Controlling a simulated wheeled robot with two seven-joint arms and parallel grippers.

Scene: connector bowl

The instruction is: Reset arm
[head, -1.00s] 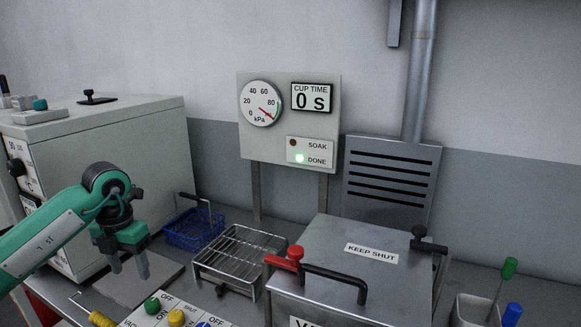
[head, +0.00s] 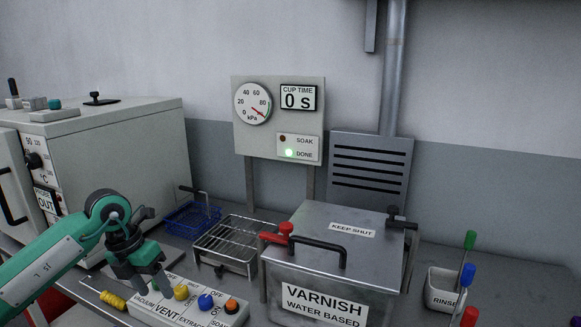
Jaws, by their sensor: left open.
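My left gripper (head: 146,284) hangs at the end of the green left arm (head: 55,257) at the lower left. It is open, its fingers point down, and nothing shows between them. It is above or close to the left end of the switch panel (head: 172,317), near the green VACUUM knob; I cannot tell whether it touches. The panel also has a yellow knob (head: 181,292), a blue knob (head: 205,302) and an orange knob (head: 231,306). My right gripper is not in view.
A varnish tank (head: 312,262) with a shut lid stands right of centre. A wire rack (head: 238,243) and a blue basket (head: 192,220) are left of it. A grey oven (head: 110,150) stands at the left. A rinse cup (head: 442,289) is at the right. The gauge board (head: 278,115) shows DONE lit.

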